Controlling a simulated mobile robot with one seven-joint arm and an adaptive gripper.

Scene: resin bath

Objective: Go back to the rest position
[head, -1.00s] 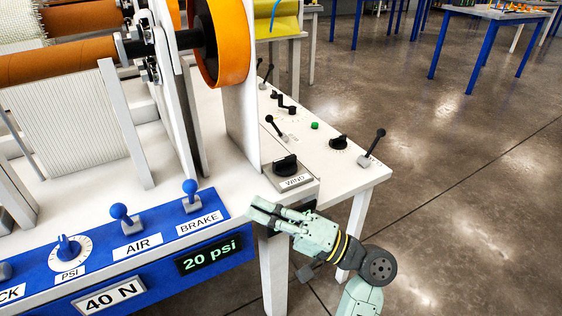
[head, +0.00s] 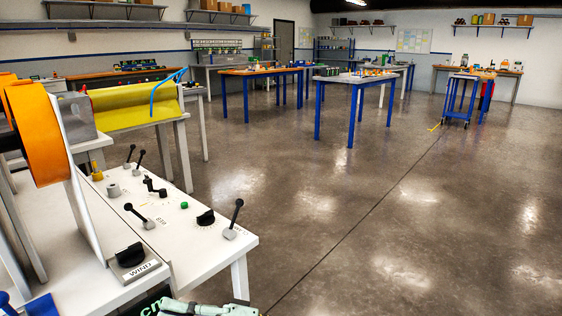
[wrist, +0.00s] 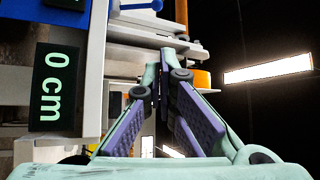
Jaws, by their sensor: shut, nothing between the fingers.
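My gripper (wrist: 160,75) shows in the wrist view with its two pale green fingers and purple pads closed together at the tips, nothing between them. It is beside the front of the white machine, near a black display (wrist: 52,87) reading "0 cm". In the head view only the top of my pale green arm shows at the bottom edge, near the black WIND knob (head: 130,255); the fingertips there cannot be made out.
The white machine table (head: 200,245) with levers and knobs fills the left. An orange roller (head: 40,130) and a yellow sheet (head: 135,105) stand behind. Blue-legged tables (head: 353,82) are farther back. The floor (head: 400,210) at the right is open.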

